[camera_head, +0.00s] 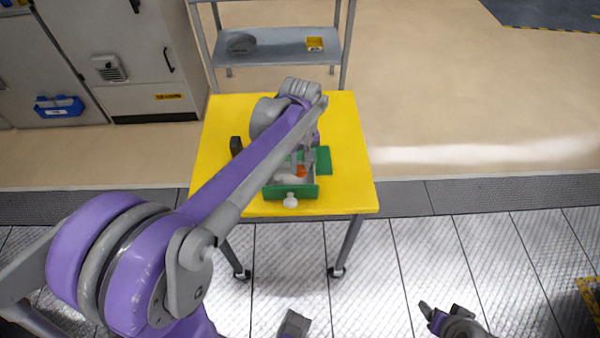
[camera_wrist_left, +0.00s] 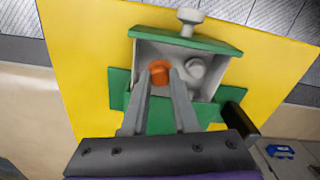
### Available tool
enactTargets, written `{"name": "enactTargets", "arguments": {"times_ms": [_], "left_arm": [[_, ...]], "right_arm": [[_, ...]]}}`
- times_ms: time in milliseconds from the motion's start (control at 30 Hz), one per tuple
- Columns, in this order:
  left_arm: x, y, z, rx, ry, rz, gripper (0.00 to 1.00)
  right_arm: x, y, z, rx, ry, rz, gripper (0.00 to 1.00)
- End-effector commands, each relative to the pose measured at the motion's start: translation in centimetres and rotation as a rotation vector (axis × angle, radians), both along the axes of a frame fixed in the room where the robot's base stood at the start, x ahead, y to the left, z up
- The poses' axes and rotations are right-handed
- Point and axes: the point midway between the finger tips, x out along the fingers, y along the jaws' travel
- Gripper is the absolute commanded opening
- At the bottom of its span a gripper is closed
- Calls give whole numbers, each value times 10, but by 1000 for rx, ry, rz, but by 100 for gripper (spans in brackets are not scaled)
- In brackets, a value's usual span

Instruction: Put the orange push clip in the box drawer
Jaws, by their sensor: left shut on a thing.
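The orange push clip (camera_wrist_left: 159,72) is between the fingertips of my left gripper (camera_wrist_left: 164,76), which is shut on it. In the head view the clip (camera_head: 301,171) is a small orange spot beside the left gripper (camera_head: 304,160). The box drawer (camera_head: 291,192) is pulled out, with a green front, grey walls and a pale round knob. In the left wrist view the clip and fingertips are over the open drawer (camera_wrist_left: 187,44); I cannot tell whether the clip touches its floor. My right gripper (camera_head: 442,314) is at the bottom right of the head view, its jaws unclear.
A pale rounded part (camera_wrist_left: 195,68) lies in the drawer beside the clip. The box stands on a yellow table (camera_head: 345,130). A dark block (camera_head: 236,146) stands at the table's left. A grey shelf (camera_head: 280,46) stands behind. The table's right side is clear.

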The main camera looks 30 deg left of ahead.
Motion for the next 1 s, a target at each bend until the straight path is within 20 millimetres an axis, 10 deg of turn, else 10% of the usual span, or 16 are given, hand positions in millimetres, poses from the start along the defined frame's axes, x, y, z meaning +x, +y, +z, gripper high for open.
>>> {"name": "enactTargets", "arguments": {"times_ms": [733, 767, 800, 1000], "left_arm": [[0, 0, -46, 0, 0, 0, 0], [0, 0, -46, 0, 0, 0, 29], [0, 0, -45, 0, 0, 0, 36], [0, 0, -45, 0, 0, 0, 39]], "right_arm": [[-1, 0, -8, 0, 2, 0, 73], [-1, 0, -8, 0, 2, 0, 73], [-1, 0, -7, 0, 2, 0, 73], [-1, 0, -7, 0, 2, 0, 73]]}}
